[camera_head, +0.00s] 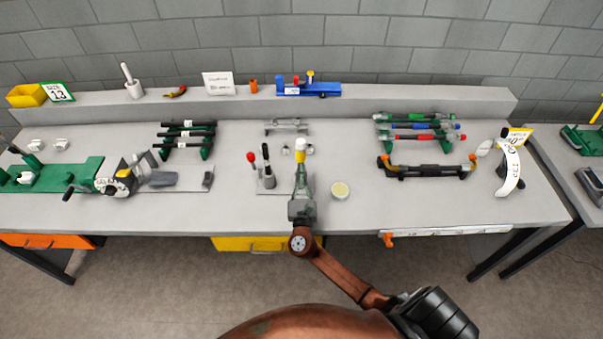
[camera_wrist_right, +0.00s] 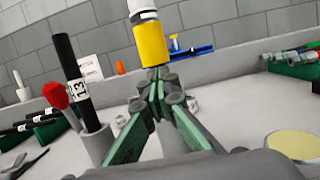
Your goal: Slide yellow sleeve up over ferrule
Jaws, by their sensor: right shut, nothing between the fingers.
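The yellow sleeve (camera_wrist_right: 151,45) is an upright band in the right wrist view, with a pale grey-white ferrule part (camera_wrist_right: 142,10) showing above it. The sleeve also shows in the head view (camera_head: 300,156), just beyond my right gripper (camera_head: 300,171). In the wrist view my right gripper (camera_wrist_right: 160,82) is shut, its green fingers together right below the sleeve's lower edge with nothing between them. I cannot tell whether the fingertips touch the sleeve. The gripper hides what is under the sleeve. My left gripper is not in view.
A black rod marked 13 (camera_wrist_right: 75,80) and a red-topped tool (camera_wrist_right: 56,94) stand close left of the gripper. A round pale yellow disc (camera_head: 340,190) lies to its right. Racks of tools (camera_head: 420,128) stand farther right. The front bench strip is mostly clear.

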